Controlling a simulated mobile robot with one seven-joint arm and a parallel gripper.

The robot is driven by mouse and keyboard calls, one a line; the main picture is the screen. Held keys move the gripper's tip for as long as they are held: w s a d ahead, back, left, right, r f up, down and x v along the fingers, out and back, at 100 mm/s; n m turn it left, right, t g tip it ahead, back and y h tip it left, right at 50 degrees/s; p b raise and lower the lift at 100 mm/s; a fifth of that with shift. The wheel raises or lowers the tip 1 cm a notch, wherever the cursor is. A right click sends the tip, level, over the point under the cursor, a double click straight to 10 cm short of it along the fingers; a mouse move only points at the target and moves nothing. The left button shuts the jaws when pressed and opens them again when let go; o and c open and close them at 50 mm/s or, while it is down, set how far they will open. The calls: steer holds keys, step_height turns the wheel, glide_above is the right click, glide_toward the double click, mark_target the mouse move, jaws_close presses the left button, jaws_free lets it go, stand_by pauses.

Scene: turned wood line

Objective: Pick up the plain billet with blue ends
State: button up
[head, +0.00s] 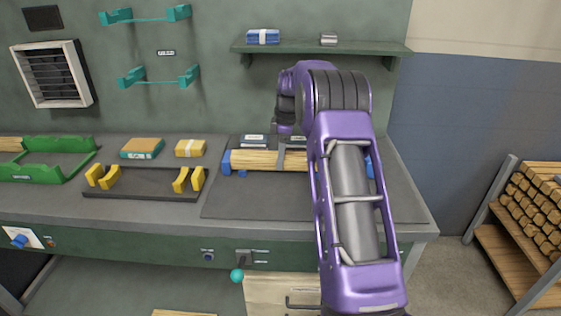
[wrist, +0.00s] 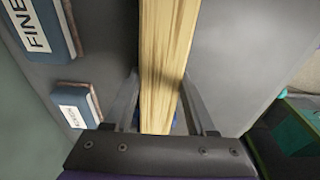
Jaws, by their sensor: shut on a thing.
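The plain pale wood billet (head: 252,160) lies left to right over the dark mat at the back of the bench. Its left blue end shows in the head view; its right part is mostly hidden behind my arm, with some blue showing past it. My gripper (head: 281,152) is shut on the billet near its middle. In the wrist view, the fingers of my gripper (wrist: 160,85) stand on both sides of the billet (wrist: 166,45). Small blue pieces show under the billet; I cannot tell whether it touches them.
Dark blue labelled blocks (wrist: 75,105) stand close behind the billet. A black tray with yellow cradles (head: 145,184), a green frame (head: 50,170) and two small blocks sit to the left. A shelf (head: 330,48) hangs above. The mat's front (head: 255,205) is clear.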

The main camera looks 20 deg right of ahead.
jaws_close()
steer(key=shift+r, duration=0.1)
